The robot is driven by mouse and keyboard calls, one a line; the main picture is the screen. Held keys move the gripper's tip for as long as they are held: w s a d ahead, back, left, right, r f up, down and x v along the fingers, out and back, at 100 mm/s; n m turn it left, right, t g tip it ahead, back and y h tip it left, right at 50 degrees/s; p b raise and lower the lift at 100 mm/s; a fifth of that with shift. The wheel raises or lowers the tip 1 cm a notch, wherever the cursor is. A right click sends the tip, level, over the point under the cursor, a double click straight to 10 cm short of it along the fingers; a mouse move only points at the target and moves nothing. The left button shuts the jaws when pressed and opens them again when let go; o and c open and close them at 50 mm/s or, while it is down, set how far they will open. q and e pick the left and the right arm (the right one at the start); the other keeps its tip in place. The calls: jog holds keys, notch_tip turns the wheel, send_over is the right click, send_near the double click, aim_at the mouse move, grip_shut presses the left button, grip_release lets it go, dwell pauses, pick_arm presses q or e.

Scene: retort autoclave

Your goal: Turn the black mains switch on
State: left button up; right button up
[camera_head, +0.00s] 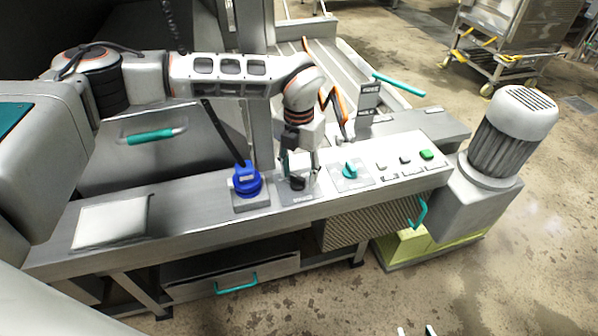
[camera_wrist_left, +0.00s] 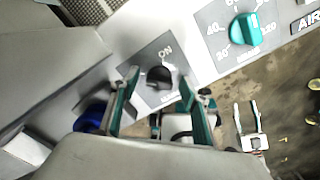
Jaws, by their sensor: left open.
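The black mains switch (camera_head: 297,184) is a round black knob on a grey plate on the sloping control panel. In the left wrist view the black switch (camera_wrist_left: 159,78) shows below the printed word "ON". My left gripper (camera_head: 300,168) is open and points down over the switch. In the left wrist view the fingers of my left gripper (camera_wrist_left: 158,76) lie on either side of the knob; whether they touch it I cannot tell. My right gripper (camera_head: 416,331) shows only as two separate fingertips at the bottom edge; it also shows, open, in the left wrist view (camera_wrist_left: 250,135).
A blue knob with a black lever (camera_head: 246,180) stands just left of the switch. A teal dial (camera_head: 350,170) sits to its right, then small buttons and a green button (camera_head: 426,155). A grey motor (camera_head: 505,135) stands at the right end. The floor in front is clear.

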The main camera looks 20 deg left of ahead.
pick_arm(q)
jog(key=c, duration=1.1)
